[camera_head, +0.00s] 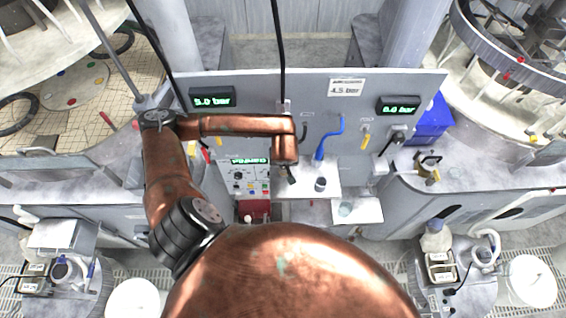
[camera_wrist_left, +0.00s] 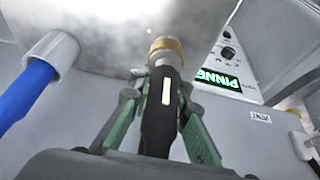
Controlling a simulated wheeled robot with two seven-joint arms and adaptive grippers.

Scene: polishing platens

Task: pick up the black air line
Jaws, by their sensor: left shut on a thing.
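The black air line (camera_wrist_left: 158,118) stands between my left gripper's green fingers in the left wrist view. Its upper end meets a brass collar (camera_wrist_left: 166,45) at the grey surface; I cannot tell whether it is seated there or only touching. My left gripper (camera_wrist_left: 160,100) is shut on the line. In the head view my left gripper (camera_head: 289,174) is in front of the middle panel, largely hidden by my copper arm. A black line (camera_head: 280,60) hangs from above down to the panel behind my wrist. My right gripper is not in view.
A blue hose (camera_head: 331,138) is on the panel just right of my left gripper; it also shows in the left wrist view (camera_wrist_left: 25,92). A black fitting (camera_head: 398,137) is farther right.

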